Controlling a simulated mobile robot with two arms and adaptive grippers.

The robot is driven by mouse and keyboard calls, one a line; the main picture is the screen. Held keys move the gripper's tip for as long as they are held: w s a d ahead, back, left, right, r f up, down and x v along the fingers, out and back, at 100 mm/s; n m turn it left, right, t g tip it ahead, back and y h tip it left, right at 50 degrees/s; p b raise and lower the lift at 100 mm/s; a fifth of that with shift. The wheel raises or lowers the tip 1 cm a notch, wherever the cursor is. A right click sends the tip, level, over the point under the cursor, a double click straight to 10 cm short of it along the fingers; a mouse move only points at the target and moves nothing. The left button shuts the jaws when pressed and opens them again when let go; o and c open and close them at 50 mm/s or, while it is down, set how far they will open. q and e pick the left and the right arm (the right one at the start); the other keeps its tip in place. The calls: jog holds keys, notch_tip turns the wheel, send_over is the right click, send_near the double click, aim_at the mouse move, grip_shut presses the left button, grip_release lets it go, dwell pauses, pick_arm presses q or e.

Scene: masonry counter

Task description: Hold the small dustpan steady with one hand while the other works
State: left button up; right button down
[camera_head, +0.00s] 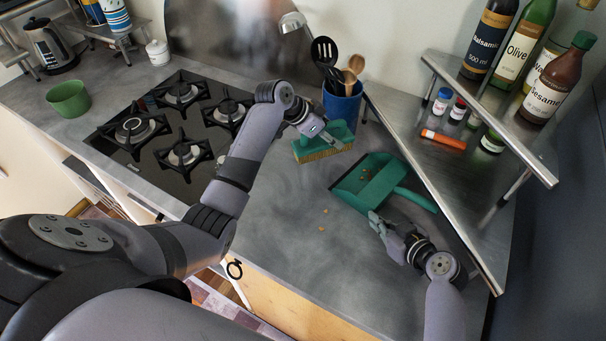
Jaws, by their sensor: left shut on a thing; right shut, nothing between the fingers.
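The green dustpan (378,190) lies on the grey counter right of centre, its handle (415,199) pointing right. A few small brown crumbs (367,171) show in it, and two more (324,211) lie on the bare counter. My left gripper (329,136) is shut on a green hand brush (340,131) with tan bristles, left of and behind the dustpan. My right gripper (374,219) is shut and empty at the dustpan's near side, below the handle. I cannot tell whether it touches the pan.
A blue utensil holder (342,104) stands behind the brush. A black gas hob (166,157) and green bowl (68,99) are at left. A metal corner shelf (460,184) with bottles, jars and an orange tube (443,139) bounds the right. The front middle counter is mostly clear.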

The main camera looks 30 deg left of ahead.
jog(key=c, duration=2.4)
grip_release()
jog(key=c, duration=1.9)
grip_release()
jog(key=v, duration=1.2)
jog(key=shift+s+f, duration=0.1)
jog(key=shift+s, duration=0.05)
